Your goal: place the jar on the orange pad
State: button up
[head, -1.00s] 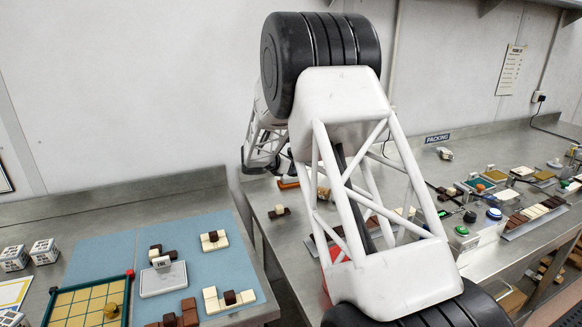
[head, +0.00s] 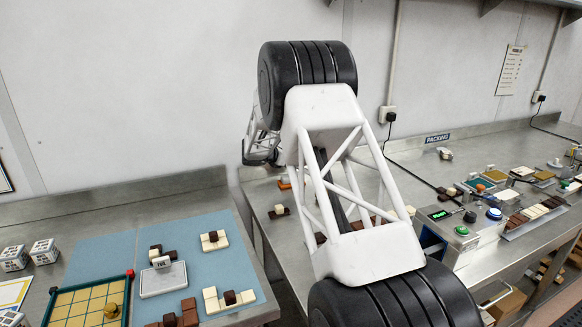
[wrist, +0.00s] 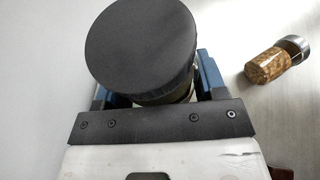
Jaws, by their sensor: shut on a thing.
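In the wrist view, a jar (wrist: 140,42) with a wide, round black lid fills the upper middle. My gripper (wrist: 156,84) has its blue fingers on both sides of the jar, shut on it. The lid hides most of the jar's body; a strip of pale body shows under it. In the head view my own arm hides the gripper and the jar. A small orange patch (head: 284,184) shows at the back left of the right-hand bench, partly behind my arm; I cannot tell whether it is the orange pad. No orange pad shows in the wrist view.
A brown-filled jar with a metal cap (wrist: 268,64) lies right of the gripper in the wrist view. The right bench (head: 400,165) carries a control box (head: 462,232) with buttons and several chocolate pieces. The left bench has a blue mat (head: 215,262) and a gridded tray (head: 85,305).

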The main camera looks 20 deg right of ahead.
jog(key=shift+f, duration=1.7)
jog(key=shift+f, duration=0.1)
jog(key=o, duration=1.1)
jog(key=v, duration=1.2)
